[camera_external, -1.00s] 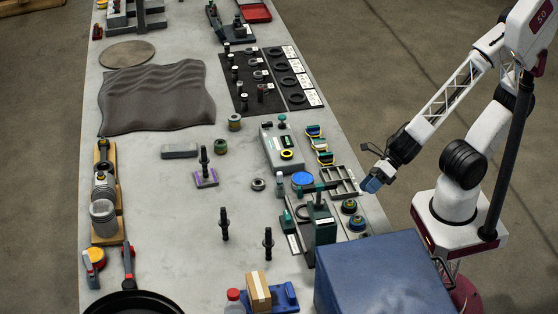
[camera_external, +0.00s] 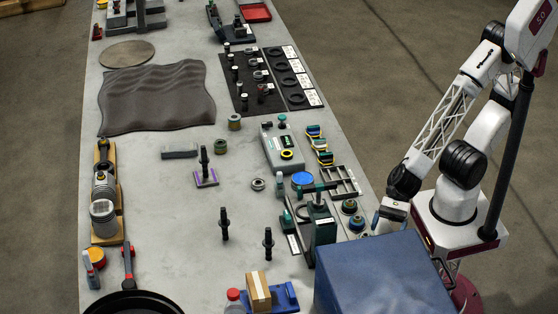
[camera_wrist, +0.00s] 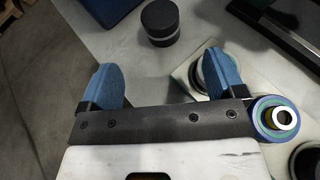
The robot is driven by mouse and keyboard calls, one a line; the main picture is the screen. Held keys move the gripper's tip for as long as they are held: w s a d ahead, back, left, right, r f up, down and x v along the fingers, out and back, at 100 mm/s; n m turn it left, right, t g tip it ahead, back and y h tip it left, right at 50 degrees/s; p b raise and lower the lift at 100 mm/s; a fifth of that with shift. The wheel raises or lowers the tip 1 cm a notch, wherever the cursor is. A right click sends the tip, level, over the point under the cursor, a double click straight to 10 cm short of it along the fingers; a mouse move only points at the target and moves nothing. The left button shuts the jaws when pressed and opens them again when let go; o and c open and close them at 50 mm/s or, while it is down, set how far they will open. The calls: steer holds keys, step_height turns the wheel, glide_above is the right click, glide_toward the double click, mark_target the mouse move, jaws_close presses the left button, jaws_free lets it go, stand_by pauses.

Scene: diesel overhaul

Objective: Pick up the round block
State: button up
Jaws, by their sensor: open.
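A short dark cylinder with a pale band (camera_wrist: 160,22) stands upright at the top centre of the wrist view. It looks like the round block. It is ahead of my gripper (camera_wrist: 161,84), roughly in line with the gap between the blue fingertips and apart from them. In the external view my gripper (camera_external: 387,219) is low at the table's right edge, next to the large blue box. The jaws are open, with nothing between them. I cannot clearly make out the dark cylinder in the external view.
The blue box (camera_external: 382,278) stands close to my gripper at the front right. A pale plate with round parts (camera_wrist: 190,72) lies near the right fingertip. A green press-like fixture (camera_external: 322,222) stands to the left. Many other parts cover the table.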

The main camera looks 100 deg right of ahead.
steer(key=shift+w+a, duration=0.1)
steer(key=shift+x, duration=3.25)
steer(key=shift+f, duration=0.15)
steer(key=shift+x, duration=2.55)
steer(key=c, duration=1.6)
steer(key=shift+r, duration=0.3)
